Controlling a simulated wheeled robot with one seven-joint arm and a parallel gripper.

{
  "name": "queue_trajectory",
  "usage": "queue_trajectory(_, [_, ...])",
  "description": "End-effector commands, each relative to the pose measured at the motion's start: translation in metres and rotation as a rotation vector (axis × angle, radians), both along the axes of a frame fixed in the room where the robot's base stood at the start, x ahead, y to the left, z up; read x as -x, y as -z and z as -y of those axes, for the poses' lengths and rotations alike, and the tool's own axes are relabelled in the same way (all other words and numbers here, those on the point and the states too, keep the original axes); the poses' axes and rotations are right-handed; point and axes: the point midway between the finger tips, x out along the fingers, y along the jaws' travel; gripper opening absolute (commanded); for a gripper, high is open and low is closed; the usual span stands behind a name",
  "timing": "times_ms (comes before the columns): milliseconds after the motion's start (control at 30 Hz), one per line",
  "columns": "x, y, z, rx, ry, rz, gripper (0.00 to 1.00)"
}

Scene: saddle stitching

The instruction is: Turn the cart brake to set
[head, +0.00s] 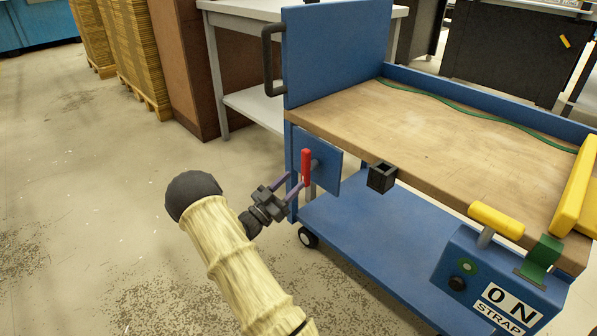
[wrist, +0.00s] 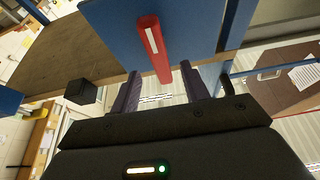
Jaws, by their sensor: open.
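The blue cart (head: 365,225) has a wooden top and a blue lower shelf. Its brake lever is a red handle (head: 306,167) standing upright in front of a blue plate (head: 328,160) on the cart's left end. In the wrist view the red handle (wrist: 153,48) lies just beyond the fingertips, about midway between them, with a white stripe along it. My gripper (head: 290,185) is open, its two purple fingers pointing at the handle. In the wrist view my gripper (wrist: 158,78) shows nothing held. Whether a finger touches the handle I cannot tell.
A black square socket (head: 382,177) sticks out from the cart's front edge. A blue strapping unit (head: 495,275) with a yellow handle (head: 496,220) is at right. A black push handle (head: 270,58) rises above the brake. Open floor (head: 100,220) lies to the left.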

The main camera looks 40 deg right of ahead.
Motion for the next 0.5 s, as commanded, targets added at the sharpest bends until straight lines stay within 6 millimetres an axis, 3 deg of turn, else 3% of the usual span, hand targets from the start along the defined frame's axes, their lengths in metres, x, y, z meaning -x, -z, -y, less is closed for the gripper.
queue_trajectory(500, [0.006,0.037,-0.095,-0.001,-0.003,-0.003,0.45])
